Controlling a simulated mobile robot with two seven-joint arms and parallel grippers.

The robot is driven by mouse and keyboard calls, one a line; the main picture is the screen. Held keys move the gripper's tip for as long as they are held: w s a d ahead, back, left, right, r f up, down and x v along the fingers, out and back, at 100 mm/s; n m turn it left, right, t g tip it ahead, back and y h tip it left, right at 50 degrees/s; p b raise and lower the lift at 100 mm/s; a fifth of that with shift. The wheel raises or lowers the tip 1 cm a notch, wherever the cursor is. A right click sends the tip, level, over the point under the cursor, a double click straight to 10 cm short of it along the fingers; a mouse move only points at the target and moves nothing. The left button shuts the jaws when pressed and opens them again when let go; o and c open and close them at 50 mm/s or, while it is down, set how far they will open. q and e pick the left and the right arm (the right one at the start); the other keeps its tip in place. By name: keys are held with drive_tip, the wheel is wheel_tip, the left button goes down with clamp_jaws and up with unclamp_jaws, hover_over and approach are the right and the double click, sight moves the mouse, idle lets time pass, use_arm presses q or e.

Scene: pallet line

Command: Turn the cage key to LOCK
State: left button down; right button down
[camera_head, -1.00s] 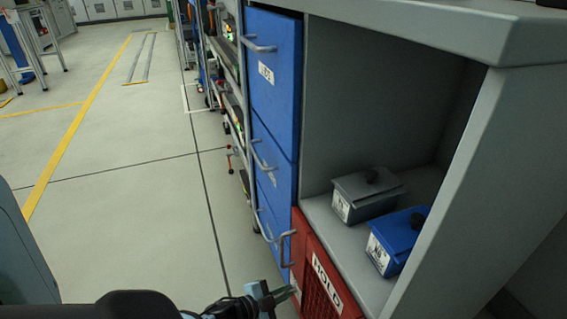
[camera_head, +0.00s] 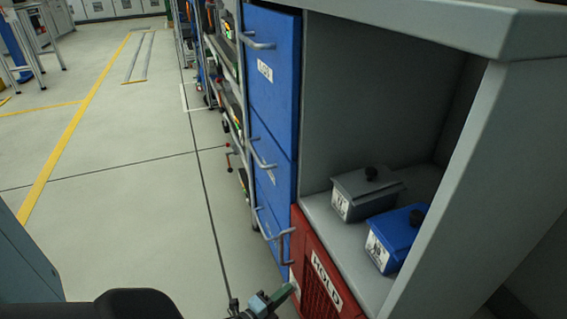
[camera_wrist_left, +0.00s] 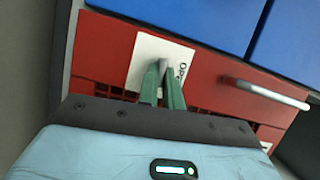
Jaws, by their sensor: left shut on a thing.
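The red cage front (camera_head: 318,282) with a HOLD label is low in the grey cabinet, and it also shows in the wrist view (camera_wrist_left: 105,50). On it is a white plate (camera_wrist_left: 148,48) with lettering that seems to read OPEN, partly covered by my fingers. My left gripper (camera_head: 290,290) reaches the cage front from below. In the wrist view its green fingers (camera_wrist_left: 163,75) are shut on the small grey key (camera_wrist_left: 162,66) in front of the plate. The key is mostly hidden between the fingers, so its exact angle cannot be told. My right gripper is not in view.
Blue drawers (camera_head: 270,75) with metal handles stand left of the open shelf. A metal handle (camera_wrist_left: 265,92) sticks out close beside my fingers. A grey box (camera_head: 365,195) and a blue box (camera_head: 395,240) stand on the shelf. The floor (camera_head: 130,220) to the left is clear.

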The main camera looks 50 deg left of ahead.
use_arm(q)
drive_tip(key=shift+m, duration=0.4)
idle(0.3)
drive_tip(key=c, duration=1.6)
unclamp_jaws()
drive_tip(key=shift+o, duration=0.2)
drive_tip(key=shift+s+f, duration=0.1)
drive_tip(key=s+p, duration=0.2)
drive_tip(key=s, duration=0.5)
drive_tip(key=shift+s+p, duration=0.3)
drive_tip(key=shift+s, duration=0.05)
